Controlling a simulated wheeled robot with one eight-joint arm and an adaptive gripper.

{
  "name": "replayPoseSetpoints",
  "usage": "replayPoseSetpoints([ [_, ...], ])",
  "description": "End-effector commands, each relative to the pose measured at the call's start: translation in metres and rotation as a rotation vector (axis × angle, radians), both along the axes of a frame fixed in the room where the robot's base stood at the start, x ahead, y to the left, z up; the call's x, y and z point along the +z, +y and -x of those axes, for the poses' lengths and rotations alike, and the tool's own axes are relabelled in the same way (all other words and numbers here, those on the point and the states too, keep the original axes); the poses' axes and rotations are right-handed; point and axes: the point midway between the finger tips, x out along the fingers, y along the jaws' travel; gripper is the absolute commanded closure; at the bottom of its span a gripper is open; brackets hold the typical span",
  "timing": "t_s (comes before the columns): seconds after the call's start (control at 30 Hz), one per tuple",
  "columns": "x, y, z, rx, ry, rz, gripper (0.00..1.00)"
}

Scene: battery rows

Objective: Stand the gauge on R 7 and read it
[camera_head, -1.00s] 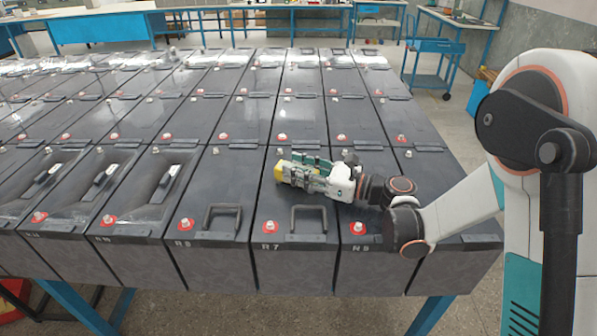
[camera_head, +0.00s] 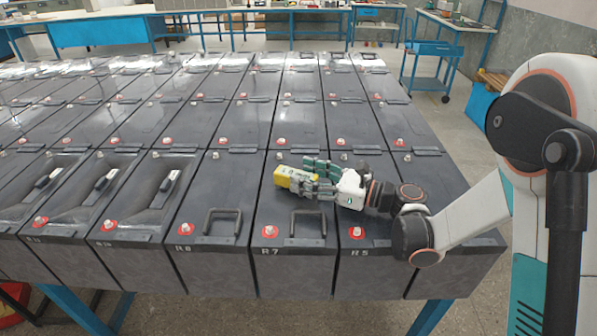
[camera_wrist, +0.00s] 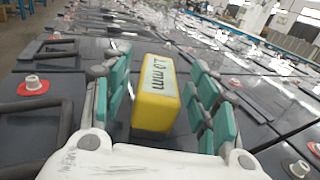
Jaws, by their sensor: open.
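The gauge (camera_head: 291,179) is a yellow block with dark lettering on its upper face; the text seems to read 10 mm in the wrist view (camera_wrist: 155,95). It is on the top of battery R 7 (camera_head: 268,212), behind the black handle. My gripper (camera_head: 309,178) is open, reaching in from the right low over R 7, with its fingers on both sides of the gauge. In the wrist view, gaps show between the teal finger pads and the block. The gauge's underside is hidden, so I cannot tell exactly how it rests.
R 7's black handle (camera_head: 308,223) and red-ringed terminal (camera_head: 270,231) are at its front edge. Battery R 8 (camera_head: 210,196) is on the left, with another handle (camera_head: 222,221). More battery rows extend behind. A blue cart (camera_head: 432,84) stands beyond.

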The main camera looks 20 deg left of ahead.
Motion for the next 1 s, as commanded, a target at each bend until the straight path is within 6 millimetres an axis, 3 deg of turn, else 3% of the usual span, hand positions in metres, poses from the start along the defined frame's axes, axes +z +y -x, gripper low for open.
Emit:
replayPoseSetpoints([
  [0.1,0.002,-0.022,0.002,-0.003,0.000,0.000,0.46],
  [0.3,0.001,-0.044,0.006,-0.002,0.000,0.000,0.46],
  [0.67,0.006,-0.050,0.005,-0.015,0.010,-0.012,0.46],
  [0.77,0.028,-0.055,-0.004,-0.070,0.052,-0.056,0.46],
  [0.87,0.071,-0.068,-0.023,-0.179,0.141,-0.153,0.46],
  [1.0,0.142,-0.104,-0.052,-0.377,0.337,-0.365,0.46],
])
